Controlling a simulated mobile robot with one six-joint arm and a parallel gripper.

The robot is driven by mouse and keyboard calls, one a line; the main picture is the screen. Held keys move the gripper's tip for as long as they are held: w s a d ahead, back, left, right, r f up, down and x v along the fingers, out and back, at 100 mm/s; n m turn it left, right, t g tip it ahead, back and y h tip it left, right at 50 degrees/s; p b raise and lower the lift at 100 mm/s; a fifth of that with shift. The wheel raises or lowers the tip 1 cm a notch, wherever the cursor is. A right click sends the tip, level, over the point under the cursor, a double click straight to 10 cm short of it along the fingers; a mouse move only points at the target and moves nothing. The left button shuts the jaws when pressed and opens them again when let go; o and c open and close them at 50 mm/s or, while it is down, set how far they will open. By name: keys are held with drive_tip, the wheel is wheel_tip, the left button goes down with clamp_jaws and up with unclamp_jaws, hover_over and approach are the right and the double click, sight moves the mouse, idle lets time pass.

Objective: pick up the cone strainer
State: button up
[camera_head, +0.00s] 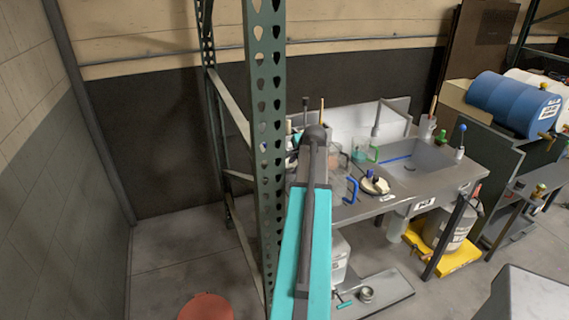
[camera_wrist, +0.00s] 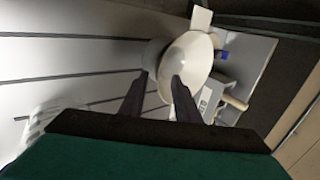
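The cone strainer (camera_wrist: 190,58) is a cream-white cone with a wide round mouth and a flat white tab, just beyond my fingertips in the wrist view. My gripper (camera_wrist: 158,80) shows two dark fingers, spread apart. The right finger overlaps the strainer's mouth, and the left finger lies to the left of its grey outer side. Part of the strainer's near edge seems to lie between the finger lines. I cannot tell whether either finger touches it. In the head view my own arm hides the gripper, and I cannot make out the strainer there.
A white slatted panel (camera_wrist: 60,65) fills the left of the wrist view. A blue-capped item and a pale cylinder (camera_wrist: 235,102) are near the strainer. In the head view, a green perforated rack post (camera_head: 267,130) stands close beside my arm. A cluttered sink bench (camera_head: 415,175) is to the right.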

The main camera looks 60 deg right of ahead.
drive_tip(key=shift+x, duration=0.95)
clamp_jaws()
